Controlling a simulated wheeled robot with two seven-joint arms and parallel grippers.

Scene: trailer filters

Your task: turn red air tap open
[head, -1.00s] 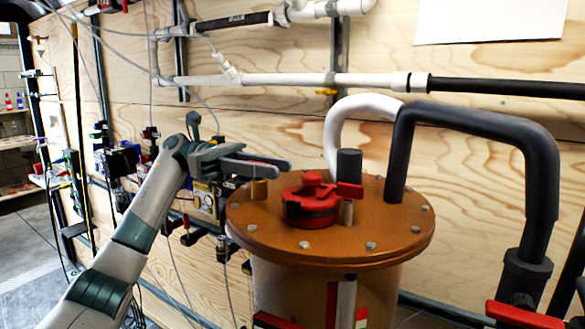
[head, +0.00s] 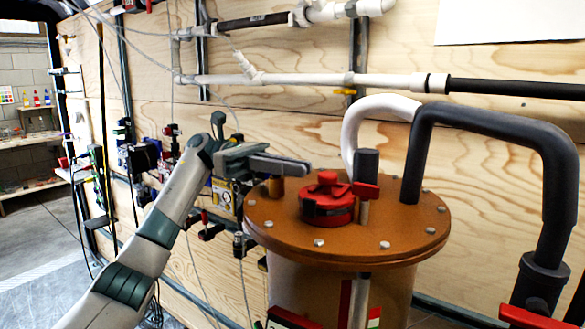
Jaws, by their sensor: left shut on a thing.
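My left gripper (head: 280,165) points right, its fingers close together just above a brass fitting near the left rim of the orange tank lid. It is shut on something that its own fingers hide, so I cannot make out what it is. A red-handled tap (head: 365,191) stands on the lid beside a round red cap (head: 327,200), to the right of my fingers and apart from them. More small red handles show on the wall, one at the left (head: 171,130) and one lower (head: 210,232). Which one is the air tap is unclear. My right gripper is not in view.
The orange tank lid (head: 400,225) fills the middle. A thick dark pipe (head: 560,180) and a white hose (head: 352,130) rise beside it. White pipes (head: 300,79) run along the plywood wall. Open floor (head: 35,245) lies at the left.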

